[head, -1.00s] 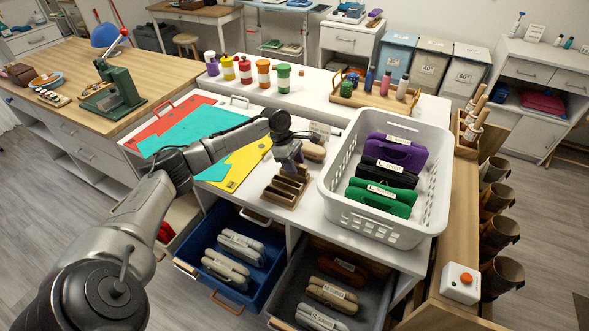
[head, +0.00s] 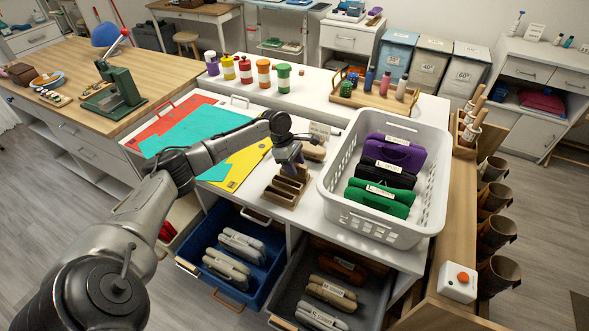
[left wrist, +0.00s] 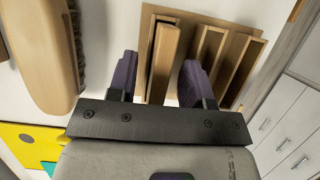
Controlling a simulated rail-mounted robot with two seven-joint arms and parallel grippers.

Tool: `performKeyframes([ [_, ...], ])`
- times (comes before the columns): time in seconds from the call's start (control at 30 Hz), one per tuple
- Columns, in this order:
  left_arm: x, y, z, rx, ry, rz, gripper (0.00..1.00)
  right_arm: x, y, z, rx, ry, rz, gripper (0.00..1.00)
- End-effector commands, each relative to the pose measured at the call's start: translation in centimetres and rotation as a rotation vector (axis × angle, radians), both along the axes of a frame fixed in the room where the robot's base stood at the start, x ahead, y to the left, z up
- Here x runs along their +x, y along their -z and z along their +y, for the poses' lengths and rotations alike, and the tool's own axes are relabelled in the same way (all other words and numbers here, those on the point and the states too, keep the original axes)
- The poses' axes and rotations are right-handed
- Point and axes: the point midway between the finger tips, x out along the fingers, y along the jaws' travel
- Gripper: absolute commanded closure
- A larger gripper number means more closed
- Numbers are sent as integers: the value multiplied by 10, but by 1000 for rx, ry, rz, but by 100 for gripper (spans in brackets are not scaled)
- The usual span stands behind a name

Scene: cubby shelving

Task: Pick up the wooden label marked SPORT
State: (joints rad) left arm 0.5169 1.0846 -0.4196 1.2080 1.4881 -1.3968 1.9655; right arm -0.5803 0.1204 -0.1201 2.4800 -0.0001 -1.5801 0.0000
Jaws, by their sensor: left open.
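A wooden rack (head: 285,190) with several slots stands on the white counter, and it also shows in the left wrist view (left wrist: 222,88). A light wooden piece (left wrist: 163,62) stands in one slot, on the left of the rack in the left wrist view. It may be a label, but no lettering can be read, so I cannot tell if it says SPORT. My left gripper (head: 290,163) is at the rack. In the left wrist view, its purple fingers (left wrist: 157,80) are open, one on each side of the wooden piece, with gaps visible. My right gripper is not in view.
A wooden brush (left wrist: 42,55) lies close beside the rack. A white basket (head: 428,190) with purple, black and green cases stands to the right. Open drawers below the counter include a blue one (head: 262,275) and a grey one (head: 372,300). Coloured sheets lie to the left.

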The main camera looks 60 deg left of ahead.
Motion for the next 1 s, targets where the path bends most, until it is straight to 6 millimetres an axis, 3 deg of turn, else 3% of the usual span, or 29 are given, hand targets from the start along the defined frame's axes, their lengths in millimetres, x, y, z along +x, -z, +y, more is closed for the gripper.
performKeyframes([
  [0.3, 0, 0, 0, 0, 0, 0, 54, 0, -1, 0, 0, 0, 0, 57],
  [0.77, 0, 0, 0, 0, 0, 0, 98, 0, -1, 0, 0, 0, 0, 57],
  [1.0, 0, 0, 0, 0, 0, 0, 100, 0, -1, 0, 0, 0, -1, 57],
])
